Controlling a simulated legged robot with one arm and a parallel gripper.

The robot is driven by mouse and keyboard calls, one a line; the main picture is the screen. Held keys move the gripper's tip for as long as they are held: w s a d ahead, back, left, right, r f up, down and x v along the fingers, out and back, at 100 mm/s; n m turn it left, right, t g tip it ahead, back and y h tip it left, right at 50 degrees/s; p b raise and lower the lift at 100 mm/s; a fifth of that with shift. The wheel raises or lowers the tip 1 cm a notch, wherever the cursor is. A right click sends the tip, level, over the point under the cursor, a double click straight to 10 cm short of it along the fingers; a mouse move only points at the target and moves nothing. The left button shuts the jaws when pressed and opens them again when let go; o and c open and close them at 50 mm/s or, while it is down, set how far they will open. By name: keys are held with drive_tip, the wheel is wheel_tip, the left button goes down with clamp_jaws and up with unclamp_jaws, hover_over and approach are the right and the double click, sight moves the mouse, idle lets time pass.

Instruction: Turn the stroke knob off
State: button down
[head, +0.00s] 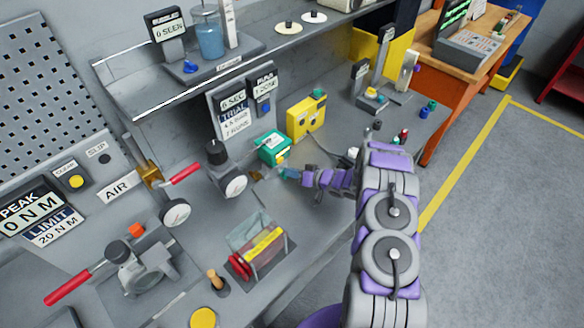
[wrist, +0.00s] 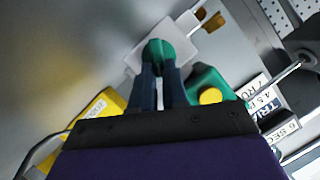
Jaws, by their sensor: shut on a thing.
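In the wrist view, a round green knob (wrist: 160,50) sits at the tips of my gripper (wrist: 158,82), in front of a pale plate (wrist: 188,42). The two dark fingers are close together and shut on the knob. No label is readable on it, so I cannot tell its marking or exact angle. In the head view, my gripper (head: 286,173) is low over the grey bench, just below a green box (head: 272,150). The knob is too small to make out there. The green box also shows in the wrist view (wrist: 225,88), right of the fingers, with a yellow button.
A yellow box (head: 305,118) stands behind my gripper. A gauge with a black knob (head: 217,153) is to the left, and a clear-sided box with a red wheel (head: 257,245) is nearer the front. Signs (head: 232,110) stand behind. The floor at right is clear.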

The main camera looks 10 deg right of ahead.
drive_tip(key=shift+w+d+f+m+y, duration=0.1)
drive_tip(key=shift+w+d+m+y, duration=0.15)
drive_tip(key=shift+m, duration=0.35)
drive_tip(key=shift+d+f+m+y+b, duration=0.15)
drive_tip(key=shift+m+y+b, duration=0.3)
drive_tip(key=shift+m+y, duration=0.3)
drive_tip(key=c, duration=1.1)
unclamp_jaws()
drive_tip(key=shift+d, duration=0.1)
drive_tip(key=shift+c, duration=0.2)
drive_tip(key=v, duration=1.7)
drive_tip(key=shift+d, duration=0.2)
drive_tip(key=shift+o, duration=0.2)
